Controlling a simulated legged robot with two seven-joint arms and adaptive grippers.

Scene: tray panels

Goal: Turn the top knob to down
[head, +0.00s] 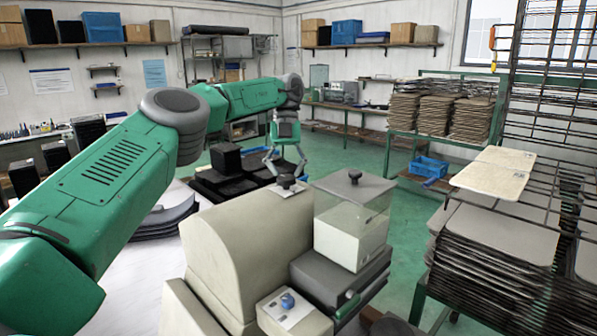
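A beige machine (235,235) stands in the lower middle of the head view. A black knob (287,182) sits on its top. A second black knob (354,175) is on the lid of a clear box (352,215) to the right. A blue knob (288,300) is on a light panel at the machine's front. I cannot tell which knob the task means by top. My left gripper (287,168) hangs fingers down just above and behind the first black knob, with its fingers spread. Contact with the knob cannot be made out. My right gripper is not in view.
Stacked grey panels (490,265) and a wire rack (555,90) stand at right. Dark boxes (226,160) lie behind my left forearm. Green floor is open behind the clear box.

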